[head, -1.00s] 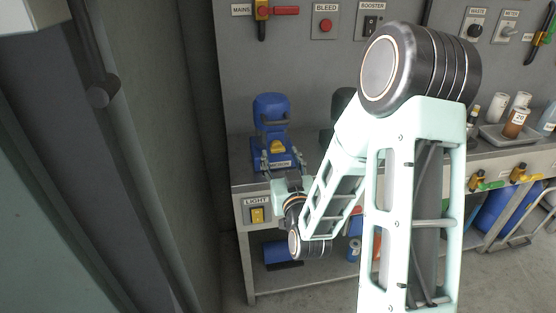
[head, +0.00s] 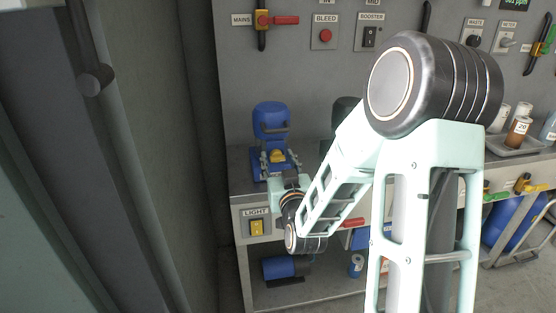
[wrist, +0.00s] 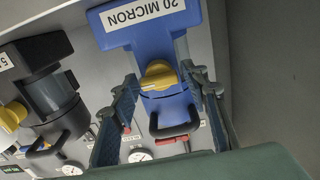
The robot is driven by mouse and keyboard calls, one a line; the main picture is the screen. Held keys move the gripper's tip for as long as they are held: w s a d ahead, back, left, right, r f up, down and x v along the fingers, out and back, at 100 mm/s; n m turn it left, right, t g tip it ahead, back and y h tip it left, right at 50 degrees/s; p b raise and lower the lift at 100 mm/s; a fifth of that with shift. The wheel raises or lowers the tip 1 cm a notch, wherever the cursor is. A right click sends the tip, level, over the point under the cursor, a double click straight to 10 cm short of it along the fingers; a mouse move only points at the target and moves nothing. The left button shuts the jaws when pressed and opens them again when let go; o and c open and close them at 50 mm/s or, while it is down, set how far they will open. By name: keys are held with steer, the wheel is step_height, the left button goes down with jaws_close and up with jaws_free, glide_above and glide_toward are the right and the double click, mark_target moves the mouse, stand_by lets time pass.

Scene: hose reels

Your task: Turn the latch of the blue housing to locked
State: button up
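The blue housing (head: 270,122) stands on the bench at the left end. Its yellow latch (head: 277,156) is on the front, low down. In the wrist view the housing (wrist: 155,38) appears upside down with a "20 MICRON" label, and the latch (wrist: 158,75) lies between my fingers, roughly crosswise to the housing. My gripper (head: 279,163) is in front of the housing; in the wrist view its two fingers (wrist: 165,105) are wide apart, one on each side of the latch, with gaps to it. I cannot tell the remaining depth to the latch.
A dark housing (wrist: 55,100) stands beside the blue one. A wall panel carries a red-handled mains valve (head: 263,20) and a bleed button (head: 325,36). A grey wall (head: 170,130) is close on the left.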

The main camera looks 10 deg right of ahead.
steer(key=c, duration=0.9)
steer(key=shift+o, duration=0.2)
steer(key=shift+f+n+b, duration=0.1)
steer(key=shift+n+b, duration=0.3)
steer(key=shift+b, duration=0.25)
steer(key=n+b, duration=0.2)
steer(key=b, duration=0.1)
steer(key=shift+f, duration=0.15)
steer(key=n+b, duration=0.3)
steer(key=shift+a+n+b, duration=0.1)
steer(key=shift+n+b, duration=0.2)
steer(key=n+b, duration=0.1)
steer(key=n, duration=0.4)
steer(key=shift+n, duration=0.3)
steer(key=n, duration=0.5)
steer(key=shift+n, duration=0.4)
